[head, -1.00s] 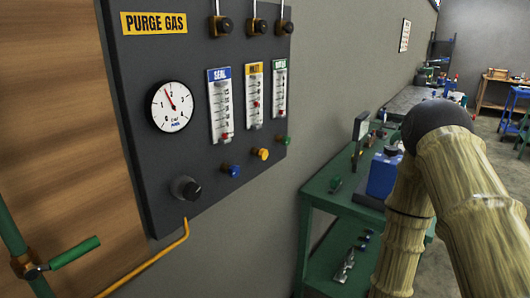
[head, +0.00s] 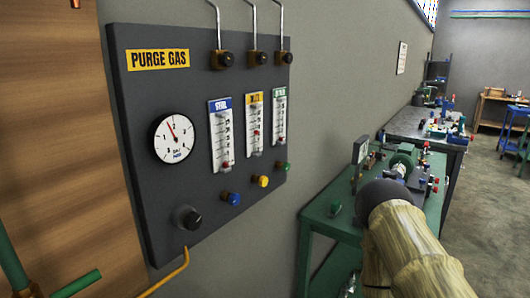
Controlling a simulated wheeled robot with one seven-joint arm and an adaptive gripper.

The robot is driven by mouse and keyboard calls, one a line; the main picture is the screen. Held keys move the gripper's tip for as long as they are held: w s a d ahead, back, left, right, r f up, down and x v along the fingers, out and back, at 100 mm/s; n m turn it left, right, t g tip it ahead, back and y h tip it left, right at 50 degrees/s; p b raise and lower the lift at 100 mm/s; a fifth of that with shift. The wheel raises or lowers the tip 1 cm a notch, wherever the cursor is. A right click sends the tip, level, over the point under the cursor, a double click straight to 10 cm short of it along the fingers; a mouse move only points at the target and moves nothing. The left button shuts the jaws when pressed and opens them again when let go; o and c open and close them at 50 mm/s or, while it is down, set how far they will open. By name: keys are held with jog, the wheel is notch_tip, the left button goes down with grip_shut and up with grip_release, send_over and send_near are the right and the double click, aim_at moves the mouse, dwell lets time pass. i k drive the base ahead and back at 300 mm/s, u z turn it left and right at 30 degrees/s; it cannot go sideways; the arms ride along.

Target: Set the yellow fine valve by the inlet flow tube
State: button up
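The yellow fine valve (head: 263,181) is a small knob on the dark purge gas panel (head: 155,95), straight below the middle flow tube. That flow tube (head: 255,125) has a yellow label, too blurred to read surely, and a red float in its lower half. A blue knob (head: 231,198) is to its left under the blue-labelled tube (head: 221,137), and a green knob (head: 284,167) is to its right under the green-labelled tube (head: 280,118). My arm shows at the lower right, well away from the panel. My gripper is not in view.
A round gauge (head: 174,139) and a large black knob (head: 187,217) are on the panel's left side. An orange pipe (head: 172,275) bends away below. A green bench with equipment (head: 335,208) stands right of the panel.

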aim_at(263, 181)
jog(key=z, duration=0.05)
jog(key=k, duration=0.5)
jog(key=z, duration=1.75)
jog(key=i, duration=1.05)
jog(key=u, duration=1.85)
